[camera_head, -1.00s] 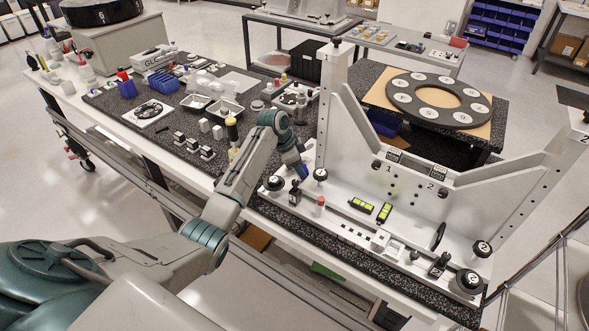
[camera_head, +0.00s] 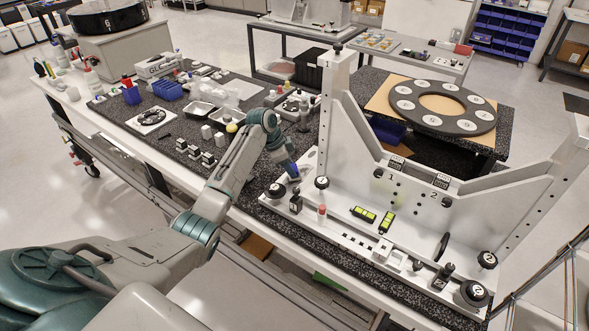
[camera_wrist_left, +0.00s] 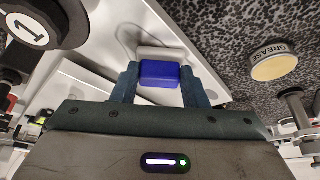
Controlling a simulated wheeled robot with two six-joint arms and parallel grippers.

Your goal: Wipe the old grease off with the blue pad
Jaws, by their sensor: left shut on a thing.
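My left gripper (camera_head: 291,170) is low over the left end of the white mirror fixture (camera_head: 335,120). It is shut on the blue pad (camera_head: 294,174). In the left wrist view, the blue pad (camera_wrist_left: 160,74) sits between the two fingers of the left gripper (camera_wrist_left: 160,82), with a pale strip just beyond it. Whether the pad touches the fixture's base cannot be told. No clear grease patch can be made out. A pot with a pale yellow lid marked GREASE (camera_wrist_left: 274,64) stands on the speckled bench, and its lid shows in the head view (camera_head: 232,127). My right gripper is out of view.
Black knobs (camera_head: 322,183) stand on the fixture base, and one marked 1 (camera_wrist_left: 42,24) is close in the wrist view. Yellow-green levels (camera_head: 364,214) lie on the base. Trays (camera_head: 199,110) and small blocks crowd the bench at left. A ring plate (camera_head: 443,104) lies behind.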

